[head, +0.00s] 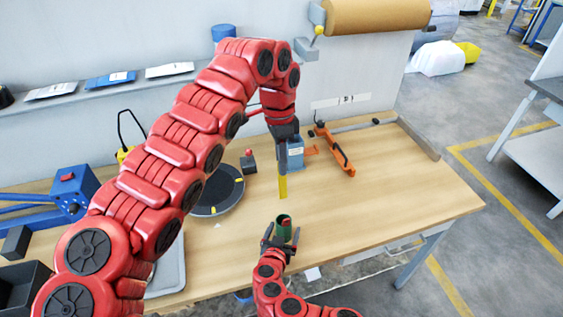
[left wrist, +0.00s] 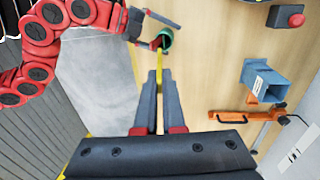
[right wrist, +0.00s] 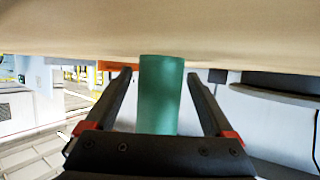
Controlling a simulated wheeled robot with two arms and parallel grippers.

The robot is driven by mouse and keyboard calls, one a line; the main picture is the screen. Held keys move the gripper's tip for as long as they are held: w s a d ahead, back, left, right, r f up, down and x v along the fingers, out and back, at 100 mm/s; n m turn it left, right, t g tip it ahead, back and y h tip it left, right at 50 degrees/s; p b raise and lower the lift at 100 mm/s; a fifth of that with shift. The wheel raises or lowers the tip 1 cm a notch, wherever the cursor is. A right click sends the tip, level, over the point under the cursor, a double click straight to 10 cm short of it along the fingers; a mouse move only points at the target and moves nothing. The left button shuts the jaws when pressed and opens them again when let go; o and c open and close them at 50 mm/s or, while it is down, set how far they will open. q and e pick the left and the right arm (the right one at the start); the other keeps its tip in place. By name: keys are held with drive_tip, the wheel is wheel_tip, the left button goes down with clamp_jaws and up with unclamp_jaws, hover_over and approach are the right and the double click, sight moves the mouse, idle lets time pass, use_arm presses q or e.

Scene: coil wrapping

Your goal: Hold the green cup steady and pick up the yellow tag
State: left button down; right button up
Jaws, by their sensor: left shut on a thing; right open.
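The yellow tag (head: 283,188) is a narrow strip. My left gripper (head: 282,166) is shut on it and holds it above the table, pointing down. The tag (left wrist: 158,68) shows between the left fingertips (left wrist: 159,78), lined up with the green cup (left wrist: 167,36). The green cup (head: 284,226) stands near the table's front edge, below the tag, with its open top up. My right gripper (head: 280,238) is open with a finger on either side of the cup. In the right wrist view the cup (right wrist: 160,95) is between the fingers (right wrist: 160,78), with gaps on both sides.
A dark round turntable (head: 220,192) with yellow marks is left of the tag. A red-topped block (head: 248,162), a blue box (head: 295,155) and an orange tool (head: 338,152) stand behind. The table (head: 410,190) is clear to the right.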

drive_tip(key=shift+s, duration=0.1)
drive_tip(key=v, duration=1.1)
drive_tip(key=shift+s+a+r, duration=0.15)
drive_tip(key=shift+s, duration=0.25)
